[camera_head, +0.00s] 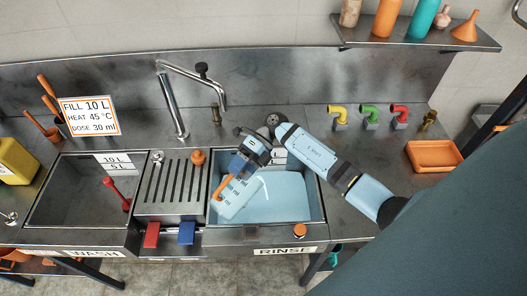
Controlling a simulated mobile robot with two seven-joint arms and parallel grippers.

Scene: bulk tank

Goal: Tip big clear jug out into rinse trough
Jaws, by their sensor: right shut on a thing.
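The rinse trough (288,200) is the right-hand basin, pale blue inside, above the RINSE label. My right arm reaches in from the right, and its gripper (236,172) is over the left part of this trough. The gripper is shut on an orange handle (222,187) that appears to belong to the big clear jug. A pale, see-through shape with rows of small marks (236,199) shows just below it, seemingly the jug, tilted. Its outline is hard to tell from the trough, and the gripper hides part of it. I cannot tell whether liquid is in it. My left gripper is out of view.
A slotted drainboard (172,186) separates the rinse trough from the wash trough (70,195), which holds a red tool (116,193). A steel tap (172,100) stands behind. Yellow, green and red valves (370,115) and an orange tray (433,155) are at the right.

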